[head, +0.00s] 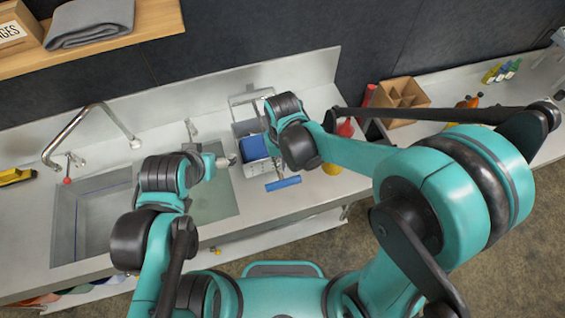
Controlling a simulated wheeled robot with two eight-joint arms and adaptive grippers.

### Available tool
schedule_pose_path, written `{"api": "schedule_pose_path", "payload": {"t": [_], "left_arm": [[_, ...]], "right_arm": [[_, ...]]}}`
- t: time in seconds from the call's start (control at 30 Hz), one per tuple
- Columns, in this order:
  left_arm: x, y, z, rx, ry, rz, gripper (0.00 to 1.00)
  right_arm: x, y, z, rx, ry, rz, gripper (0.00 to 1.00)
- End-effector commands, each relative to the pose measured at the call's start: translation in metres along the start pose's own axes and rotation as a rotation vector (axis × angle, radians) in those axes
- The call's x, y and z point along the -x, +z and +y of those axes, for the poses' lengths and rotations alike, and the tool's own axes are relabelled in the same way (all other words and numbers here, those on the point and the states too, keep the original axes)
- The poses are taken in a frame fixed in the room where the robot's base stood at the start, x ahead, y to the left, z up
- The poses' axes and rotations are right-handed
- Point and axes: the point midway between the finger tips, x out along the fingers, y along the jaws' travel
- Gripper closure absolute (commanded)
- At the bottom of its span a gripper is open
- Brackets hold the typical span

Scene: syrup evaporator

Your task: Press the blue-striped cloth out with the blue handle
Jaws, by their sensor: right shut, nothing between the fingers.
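A grey metal press frame (244,101) stands on the counter in the middle of the head view. A plain blue piece (253,147) sits in its middle; I cannot tell what it is. The blue handle (283,183) is a bar at the frame's front, apart from both grippers. I cannot make out a blue-striped cloth. My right gripper (270,136) is shut and empty by the right side of the frame, mostly hidden by my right wrist. My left gripper (227,160) is small and grey, left of the blue piece; its fingers are unclear.
A sink (93,222) with a curved tap (75,130) lies on the left. A divided cardboard box (402,93) and coloured bottles stand at the right. A shelf (150,22) holds a folded grey cloth (92,22). The counter between handle and front edge looks clear.

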Motion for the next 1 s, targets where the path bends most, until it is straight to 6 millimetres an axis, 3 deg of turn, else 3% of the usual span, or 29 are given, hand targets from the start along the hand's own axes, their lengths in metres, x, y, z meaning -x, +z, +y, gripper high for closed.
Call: {"api": "schedule_pose_path", "payload": {"t": [1.0], "left_arm": [[-0.029,0.021,0.000,0.000,0.000,0.000,0.17]], "right_arm": [[-0.037,0.000,0.000,0.000,0.000,0.000,1.00]]}}
